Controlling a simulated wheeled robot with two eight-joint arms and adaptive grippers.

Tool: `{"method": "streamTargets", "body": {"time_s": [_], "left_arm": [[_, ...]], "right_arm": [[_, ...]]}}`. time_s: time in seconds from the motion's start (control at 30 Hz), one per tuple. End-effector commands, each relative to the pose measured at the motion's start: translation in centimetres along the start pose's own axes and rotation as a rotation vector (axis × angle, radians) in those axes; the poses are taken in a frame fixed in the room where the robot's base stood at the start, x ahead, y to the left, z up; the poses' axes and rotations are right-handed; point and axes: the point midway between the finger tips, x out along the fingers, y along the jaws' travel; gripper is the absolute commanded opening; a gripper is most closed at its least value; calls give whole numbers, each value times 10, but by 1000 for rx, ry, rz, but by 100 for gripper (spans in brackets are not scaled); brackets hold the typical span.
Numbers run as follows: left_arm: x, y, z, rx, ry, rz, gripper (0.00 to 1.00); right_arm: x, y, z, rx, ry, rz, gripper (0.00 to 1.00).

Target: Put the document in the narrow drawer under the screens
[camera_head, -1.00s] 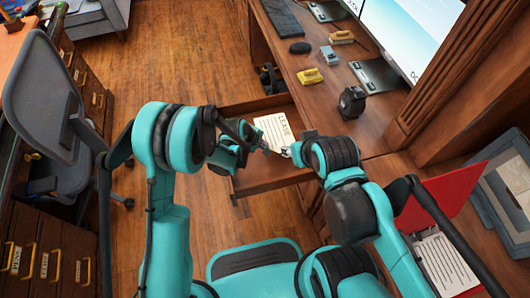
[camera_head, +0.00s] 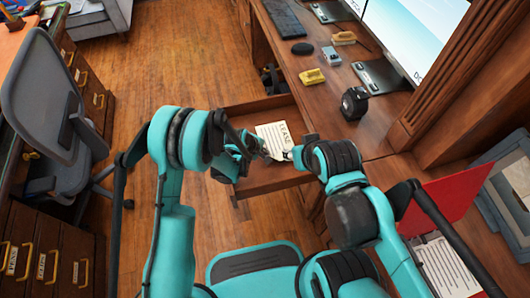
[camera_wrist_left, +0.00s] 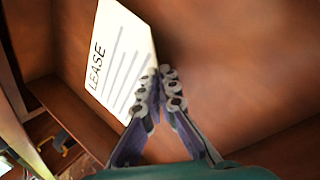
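The document (camera_head: 271,136) is a cream sheet headed LEASE, over or inside the open wooden drawer (camera_head: 262,104) under the desk with the screens. Whether it touches the drawer bottom I cannot tell. In the left wrist view the document (camera_wrist_left: 122,55) is tilted, with its near corner between the fingertips. My left gripper (camera_wrist_left: 160,74) has its fingers close together and looks shut on that corner; in the head view the left gripper (camera_head: 266,156) is at the document's near edge. My right gripper (camera_head: 289,154) is just right of it, its fingers too small to read.
The screens (camera_head: 415,38) stand on the desk (camera_head: 345,130) at right. A tape dispenser (camera_head: 354,102), a yellow stapler-like item (camera_head: 312,77) and a mouse (camera_head: 302,48) lie there. A red folder (camera_head: 440,205) is at lower right. A grey chair (camera_head: 45,100) is at left.

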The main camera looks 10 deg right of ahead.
Motion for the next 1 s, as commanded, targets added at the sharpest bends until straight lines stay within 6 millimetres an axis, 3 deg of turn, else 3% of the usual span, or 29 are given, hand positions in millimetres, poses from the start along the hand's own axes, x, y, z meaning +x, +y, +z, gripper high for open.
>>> {"method": "streamTargets", "body": {"time_s": [0.07, 0.17, 0.57, 0.67, 1.0], "left_arm": [[0, 0, 0, 0, 0, 0, 0], [0, 0, 0, 0, 0, 0, 26], [-6, 3, 1, 0, 0, 0, 26], [-22, 7, 2, -1, 1, 0, 26], [-100, 7, 2, -2, 1, 0, 26]], "right_arm": [[0, 0, 0, 0, 0, 0, 40], [0, 0, 0, 0, 0, 0, 40], [0, 0, 0, 0, 0, 0, 40], [-4, 0, -3, 0, 0, 0, 40], [-29, 0, -21, 0, 0, 0, 40]]}}
